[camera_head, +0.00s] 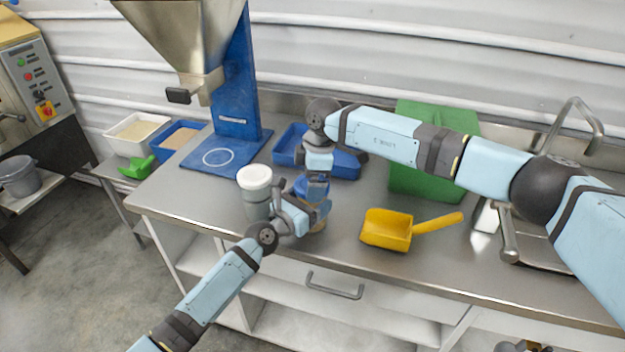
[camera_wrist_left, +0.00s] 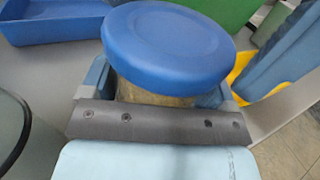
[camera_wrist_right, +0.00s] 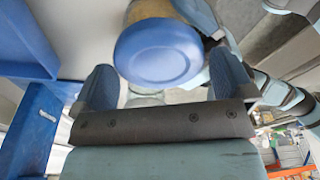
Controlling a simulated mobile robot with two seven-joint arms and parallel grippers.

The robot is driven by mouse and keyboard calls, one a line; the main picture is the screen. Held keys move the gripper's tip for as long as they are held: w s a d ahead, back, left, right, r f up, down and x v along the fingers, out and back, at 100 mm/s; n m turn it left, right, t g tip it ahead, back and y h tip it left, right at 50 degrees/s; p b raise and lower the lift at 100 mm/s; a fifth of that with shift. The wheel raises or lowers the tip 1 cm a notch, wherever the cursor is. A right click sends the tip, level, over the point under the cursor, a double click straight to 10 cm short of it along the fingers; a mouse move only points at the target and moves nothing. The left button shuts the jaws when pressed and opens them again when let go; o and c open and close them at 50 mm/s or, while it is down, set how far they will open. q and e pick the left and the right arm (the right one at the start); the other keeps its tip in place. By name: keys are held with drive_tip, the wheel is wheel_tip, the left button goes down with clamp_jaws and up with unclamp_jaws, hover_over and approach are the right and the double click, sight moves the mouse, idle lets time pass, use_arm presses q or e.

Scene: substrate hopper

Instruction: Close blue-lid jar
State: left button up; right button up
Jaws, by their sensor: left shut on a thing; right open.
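The blue-lid jar stands on the steel counter; its blue lid (camera_head: 306,184) is partly hidden by my arms in the head view. In the left wrist view the blue lid (camera_wrist_left: 168,45) rests on top of the jar's tan body (camera_wrist_left: 150,97). I cannot tell whether it is screwed tight. My left gripper (camera_wrist_left: 160,98) is shut around the jar body below the lid. My right gripper (camera_wrist_right: 165,85) is open, pointing down from above, with the lid (camera_wrist_right: 158,52) showing between and just beyond its fingers. I see no clear contact between them.
A white-lidded jar (camera_head: 255,188) stands close left of my left gripper. A blue tray (camera_head: 346,165) and a green bin (camera_head: 402,178) are behind. A yellow scoop (camera_head: 385,230) lies to the right. The hopper stand (camera_head: 236,110) is at the back left.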

wheel_tip(320, 180, up, 4)
drive_tip(key=shift+r, duration=0.1)
idle(0.4)
drive_tip(key=n, duration=0.6)
drive_tip(key=shift+a+r, duration=0.15)
drive_tip(key=shift+r, duration=0.05)
drive_tip(key=n, duration=0.6)
drive_tip(key=shift+r+n+h, duration=0.25)
drive_tip(key=shift+n+h, duration=0.05)
drive_tip(key=shift+n, duration=0.1)
drive_tip(key=n, duration=0.6)
drive_tip(key=shift+r, duration=0.25)
drive_tip(key=n, duration=0.7)
drive_tip(key=shift+r+h, duration=0.25)
drive_tip(key=shift+h, duration=0.15)
drive_tip(key=n, duration=0.6)
drive_tip(key=shift+r, duration=0.25)
drive_tip(key=n, duration=0.4)
drive_tip(key=shift+r, duration=0.15)
